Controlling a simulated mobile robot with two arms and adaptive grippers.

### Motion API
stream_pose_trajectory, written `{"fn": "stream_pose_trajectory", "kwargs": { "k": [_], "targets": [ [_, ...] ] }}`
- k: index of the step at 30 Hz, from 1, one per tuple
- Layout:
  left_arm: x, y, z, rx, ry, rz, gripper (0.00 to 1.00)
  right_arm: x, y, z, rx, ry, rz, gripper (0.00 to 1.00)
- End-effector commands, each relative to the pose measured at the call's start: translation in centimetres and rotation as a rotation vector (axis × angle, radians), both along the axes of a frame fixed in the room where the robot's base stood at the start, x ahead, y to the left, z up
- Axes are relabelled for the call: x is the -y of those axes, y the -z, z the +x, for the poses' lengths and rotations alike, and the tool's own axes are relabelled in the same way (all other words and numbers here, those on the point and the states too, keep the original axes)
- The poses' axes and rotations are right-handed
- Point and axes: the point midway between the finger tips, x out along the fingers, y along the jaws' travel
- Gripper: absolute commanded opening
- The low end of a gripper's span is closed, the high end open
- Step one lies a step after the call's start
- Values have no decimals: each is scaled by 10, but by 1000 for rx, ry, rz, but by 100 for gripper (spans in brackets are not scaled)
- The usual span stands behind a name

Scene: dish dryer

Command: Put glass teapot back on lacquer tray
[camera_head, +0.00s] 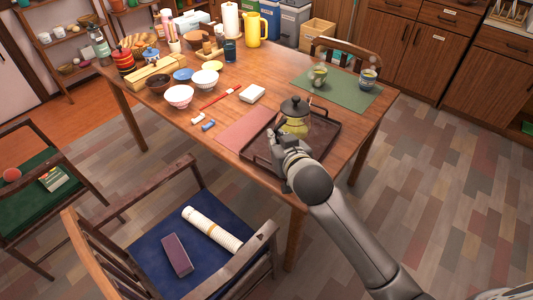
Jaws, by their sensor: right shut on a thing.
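The glass teapot (296,125), with a dark lid and yellowish contents, is upright at the lacquer tray. The dark lacquer tray (325,148) lies near the table's front right corner. My right gripper (281,140) is at the near left side of the teapot, shut on it; its fingers and the handle are largely hidden by my wrist. I cannot tell whether the teapot's base touches the tray. My left gripper is not in view.
A pink mat (246,128) lies left of the tray and a green mat (338,90) with two cups lies behind it. A chair (150,250) with a blue seat is in front of the table.

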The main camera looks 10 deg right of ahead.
Motion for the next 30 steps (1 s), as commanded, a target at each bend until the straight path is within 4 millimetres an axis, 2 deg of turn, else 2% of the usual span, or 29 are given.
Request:
{"fn": "stream_pose_trajectory", "kwargs": {
  "k": [1,3,8,15,21,30],
  "targets": [
    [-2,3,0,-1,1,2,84,-3,14,7,-5,1,-2,0],
    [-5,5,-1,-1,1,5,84,-8,25,16,-3,1,-1,0],
    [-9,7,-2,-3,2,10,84,-15,42,29,-1,1,-1,0],
    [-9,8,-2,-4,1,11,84,-19,53,37,-1,0,-1,0],
    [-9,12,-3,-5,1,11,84,-19,82,38,-3,0,-2,0],
    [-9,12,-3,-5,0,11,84,-19,84,38,-1,0,0,0]
  ]
}}
